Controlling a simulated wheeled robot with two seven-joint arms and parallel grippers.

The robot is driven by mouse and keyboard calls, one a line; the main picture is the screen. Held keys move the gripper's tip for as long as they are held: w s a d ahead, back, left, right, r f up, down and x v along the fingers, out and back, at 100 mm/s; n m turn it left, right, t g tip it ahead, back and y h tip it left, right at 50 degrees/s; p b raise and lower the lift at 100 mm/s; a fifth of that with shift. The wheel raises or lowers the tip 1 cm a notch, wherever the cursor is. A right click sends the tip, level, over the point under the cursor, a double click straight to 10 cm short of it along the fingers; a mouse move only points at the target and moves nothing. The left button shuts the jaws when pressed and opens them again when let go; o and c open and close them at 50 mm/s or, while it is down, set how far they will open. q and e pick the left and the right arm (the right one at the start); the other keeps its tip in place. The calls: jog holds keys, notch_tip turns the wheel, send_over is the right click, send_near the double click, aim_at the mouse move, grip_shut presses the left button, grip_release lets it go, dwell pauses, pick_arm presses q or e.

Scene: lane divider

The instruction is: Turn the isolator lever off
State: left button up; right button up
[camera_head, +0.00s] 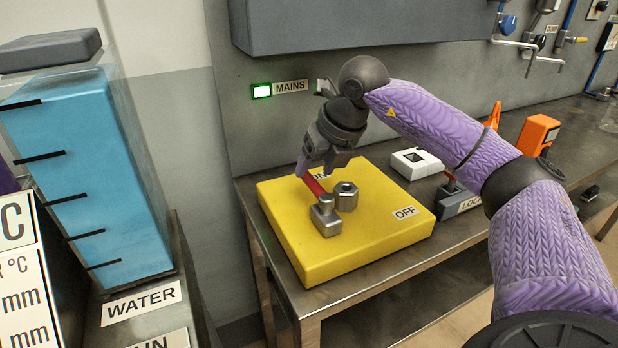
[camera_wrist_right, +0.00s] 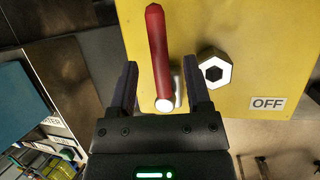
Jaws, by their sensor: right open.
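The isolator is a yellow block (camera_head: 375,238) on the metal bench, with a red lever (camera_head: 314,184) on a silver metal mount (camera_head: 326,217) and a hex nut (camera_head: 345,196) beside it. The lever points toward the partly hidden ON label (camera_head: 320,173); the OFF label (camera_head: 405,212) is on the right. My right gripper (camera_head: 304,168) is at the lever's upper end. In the right wrist view the red lever (camera_wrist_right: 158,50) lies between the open fingers of the gripper (camera_wrist_right: 161,70), with visible gaps on both sides. My left gripper is not in view.
A green lamp (camera_head: 262,91) is lit next to the MAINS label (camera_head: 291,86). A white box (camera_head: 416,162) and a grey LOCK block (camera_head: 460,200) stand right of the yellow block. A blue WATER tank (camera_head: 85,170) stands left. A grey cabinet (camera_head: 350,25) overhangs the bench.

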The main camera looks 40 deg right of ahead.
jog(key=shift+x, duration=1.05)
grip_shut()
jog(key=shift+a+r, duration=0.1)
dwell(0.5)
